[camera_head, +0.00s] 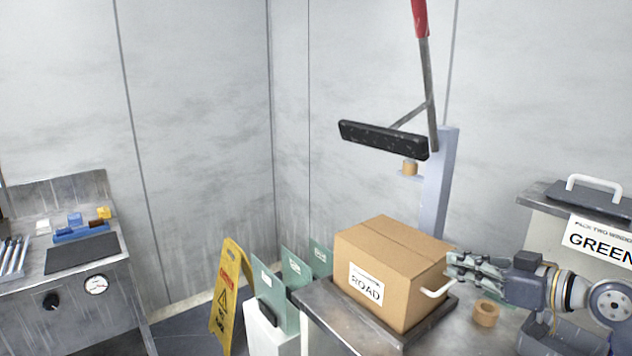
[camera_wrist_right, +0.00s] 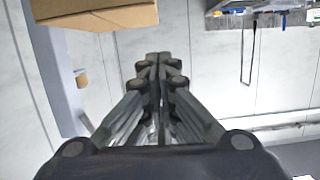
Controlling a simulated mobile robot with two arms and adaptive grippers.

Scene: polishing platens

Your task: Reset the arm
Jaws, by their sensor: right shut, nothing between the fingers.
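My right gripper (camera_head: 452,268) comes in from the right in the head view, its fingers shut and empty. Its fingertips are close to the right side of a cardboard box (camera_head: 388,262) labelled ROAD, by a white handle (camera_head: 436,292); I cannot tell whether they touch. In the right wrist view the shut fingers (camera_wrist_right: 153,60) point up the picture, with a brown box (camera_wrist_right: 98,14) at the upper left. My left gripper is not in view.
The box stands on a metal table (camera_head: 340,322) with a tape roll (camera_head: 486,313). A lever press (camera_head: 440,180) rises behind. A yellow warning sign (camera_head: 229,290) and green panels (camera_head: 290,280) stand left. A GREEN bin (camera_head: 560,225) is at right, a workbench (camera_head: 60,290) far left.

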